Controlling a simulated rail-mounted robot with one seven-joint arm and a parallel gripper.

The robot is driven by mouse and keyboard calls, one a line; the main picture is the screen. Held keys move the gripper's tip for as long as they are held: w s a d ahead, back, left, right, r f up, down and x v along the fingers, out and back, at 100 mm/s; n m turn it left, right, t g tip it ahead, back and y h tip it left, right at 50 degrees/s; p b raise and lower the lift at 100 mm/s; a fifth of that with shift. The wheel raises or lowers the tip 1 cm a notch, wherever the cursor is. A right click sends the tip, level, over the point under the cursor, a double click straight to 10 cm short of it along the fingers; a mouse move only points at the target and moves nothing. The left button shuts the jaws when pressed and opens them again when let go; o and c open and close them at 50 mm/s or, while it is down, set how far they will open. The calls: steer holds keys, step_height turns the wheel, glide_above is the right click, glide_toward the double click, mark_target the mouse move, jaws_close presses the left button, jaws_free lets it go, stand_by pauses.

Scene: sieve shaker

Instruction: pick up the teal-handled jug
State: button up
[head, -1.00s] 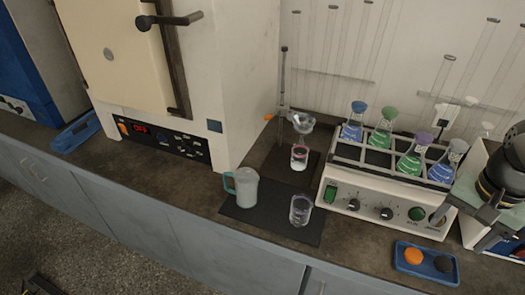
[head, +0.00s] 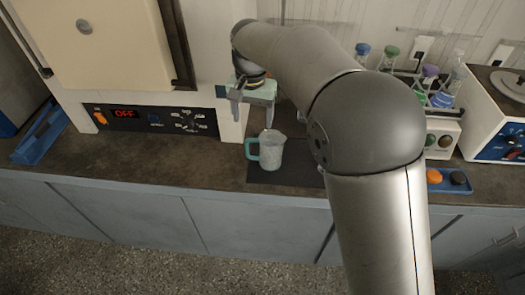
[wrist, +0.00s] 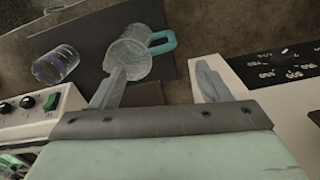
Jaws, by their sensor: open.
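The clear jug (head: 270,153) with a teal handle stands upright on a dark mat, its handle toward the left. In the wrist view the jug (wrist: 128,58) shows at the upper middle, with its teal handle (wrist: 167,43) to its right. My gripper (head: 252,112) is open and empty, above and behind the jug in the head view. In the wrist view my gripper (wrist: 160,80) has its left fingertip overlapping the jug's near edge; I cannot tell whether they touch. The right finger is apart from the jug, beyond the handle.
A glass beaker (wrist: 55,65) stands on the mat beside the jug. The oven with an OFF display (head: 125,113) is at the left. The flask rack (head: 440,130) and a blue tray (head: 448,182) are at the right. My arm hides the middle of the bench.

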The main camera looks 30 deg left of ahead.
mark_target(252, 140)
step_height(252, 140, down, 12)
steer(key=shift+s+a+r+p, duration=0.1)
steer(key=shift+s+r+p, duration=0.1)
steer(key=shift+p, duration=0.55)
steer(key=c, duration=1.4)
